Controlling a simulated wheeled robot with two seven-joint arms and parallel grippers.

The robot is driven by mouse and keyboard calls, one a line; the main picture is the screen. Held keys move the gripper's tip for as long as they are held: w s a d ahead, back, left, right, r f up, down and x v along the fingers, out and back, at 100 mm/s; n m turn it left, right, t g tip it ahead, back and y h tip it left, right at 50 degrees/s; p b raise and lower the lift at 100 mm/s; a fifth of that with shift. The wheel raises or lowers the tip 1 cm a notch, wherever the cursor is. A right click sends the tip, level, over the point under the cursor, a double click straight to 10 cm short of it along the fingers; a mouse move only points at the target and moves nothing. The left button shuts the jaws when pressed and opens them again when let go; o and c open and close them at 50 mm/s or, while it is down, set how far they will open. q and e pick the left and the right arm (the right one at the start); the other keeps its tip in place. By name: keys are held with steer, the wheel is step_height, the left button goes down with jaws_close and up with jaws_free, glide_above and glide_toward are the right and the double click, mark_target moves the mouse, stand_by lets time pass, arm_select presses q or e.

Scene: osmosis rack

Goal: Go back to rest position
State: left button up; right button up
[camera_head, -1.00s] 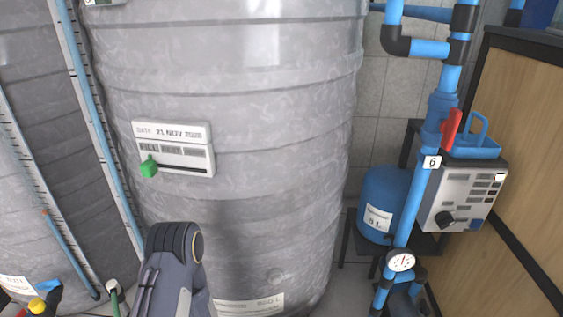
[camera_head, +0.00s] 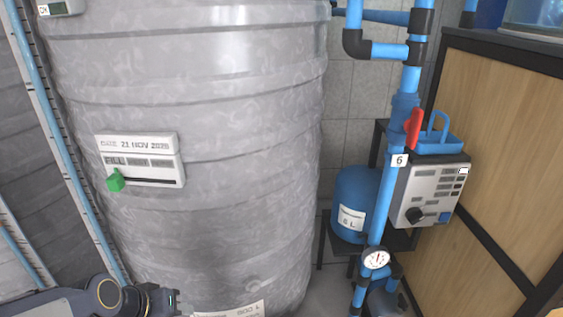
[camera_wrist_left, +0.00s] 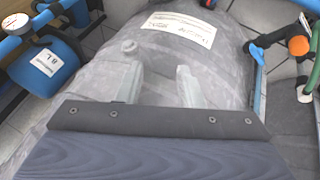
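My left arm comes in low at the left of the head view. Its gripper end (camera_head: 172,301) points right in front of the lower part of the large grey tank (camera_head: 215,100). In the left wrist view the two pale fingers of my left gripper (camera_wrist_left: 158,82) stand apart with nothing between them. The grey tank (camera_wrist_left: 225,75) fills the background behind them. My right gripper is in neither view.
A white date panel with a green slider (camera_head: 115,180) is on the tank. To the right stand a blue vessel (camera_head: 352,190), a blue pipe with a red-handled valve (camera_head: 413,128), a grey control box (camera_head: 430,190) and a pressure gauge (camera_head: 376,259). A wooden cabinet (camera_head: 510,150) bounds the right side.

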arm_select(q)
steer(key=s+d+r, duration=0.1)
steer(key=s+r, duration=0.2)
steer(key=s, duration=0.4)
steer(key=s+r, duration=0.3)
steer(key=s, duration=0.4)
step_height(320, 180, up, 37)
steer(key=p, duration=3.7)
steer(key=shift+w+f+m, duration=0.15)
steer(key=shift+w+m, duration=0.15)
steer(key=shift+m, duration=0.1)
steer(key=shift+d, duration=0.1)
steer(key=shift+s, duration=0.1)
